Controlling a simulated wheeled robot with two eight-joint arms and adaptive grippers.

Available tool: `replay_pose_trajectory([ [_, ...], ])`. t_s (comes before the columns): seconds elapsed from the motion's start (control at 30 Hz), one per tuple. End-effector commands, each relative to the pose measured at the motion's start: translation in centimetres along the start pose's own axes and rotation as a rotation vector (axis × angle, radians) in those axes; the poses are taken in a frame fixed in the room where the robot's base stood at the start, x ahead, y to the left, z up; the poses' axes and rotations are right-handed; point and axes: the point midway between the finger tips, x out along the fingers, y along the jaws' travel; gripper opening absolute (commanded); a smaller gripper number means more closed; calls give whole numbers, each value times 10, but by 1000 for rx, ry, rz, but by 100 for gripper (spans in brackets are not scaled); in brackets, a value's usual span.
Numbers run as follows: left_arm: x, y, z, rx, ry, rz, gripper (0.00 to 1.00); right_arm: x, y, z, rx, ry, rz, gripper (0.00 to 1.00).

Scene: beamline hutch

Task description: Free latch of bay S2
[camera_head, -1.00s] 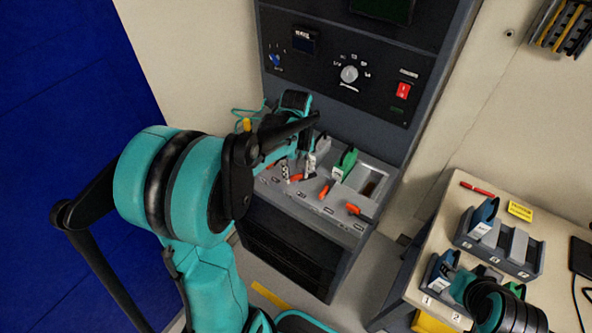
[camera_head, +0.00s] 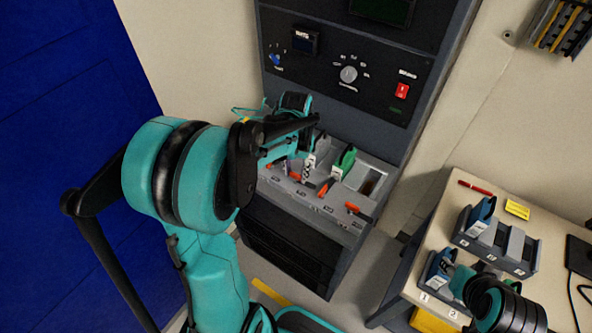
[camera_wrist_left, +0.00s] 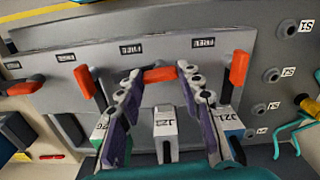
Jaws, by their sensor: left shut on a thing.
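My left gripper (camera_head: 297,173) reaches down to the front of the grey bay unit (camera_head: 320,213). In the left wrist view its two fingers (camera_wrist_left: 160,76) are shut on an orange latch handle (camera_wrist_left: 160,74), which lies crosswise between the fingertips. An upright orange latch (camera_wrist_left: 238,68) stands to the right, and another orange latch (camera_wrist_left: 87,84) to the left. A white module (camera_wrist_left: 165,122) sits behind the gripped latch. Bay labels beside the latches are too small to read surely. My right gripper (camera_head: 452,273) is over the side bench; its fingers are too small to judge.
The side bench (camera_head: 420,240) at right carries grey trays (camera_head: 497,253) with modules, a red pen (camera_head: 477,187) and a yellow note (camera_head: 517,209). The rack's control panel (camera_head: 345,75) rises behind the bays. A green module (camera_head: 345,160) stands right of my left gripper.

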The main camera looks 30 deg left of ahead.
Motion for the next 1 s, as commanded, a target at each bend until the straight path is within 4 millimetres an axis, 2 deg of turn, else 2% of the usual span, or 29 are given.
replay_pose_trajectory([
  [0.3,1,0,1,91,-2,1,7,-1,0,-1,0,0,0,40],
  [0.77,1,0,1,102,-2,1,7,-1,0,-1,0,0,0,40],
  [0.8,1,0,1,101,-2,1,44,-1,0,-1,0,0,0,40],
  [0.83,1,0,1,101,-2,1,52,-1,0,-1,0,0,0,40],
  [0.87,1,0,1,101,-2,1,57,-1,0,-1,0,0,0,40],
  [1.0,0,0,0,101,-1,1,57,-1,0,-1,0,0,0,40],
])
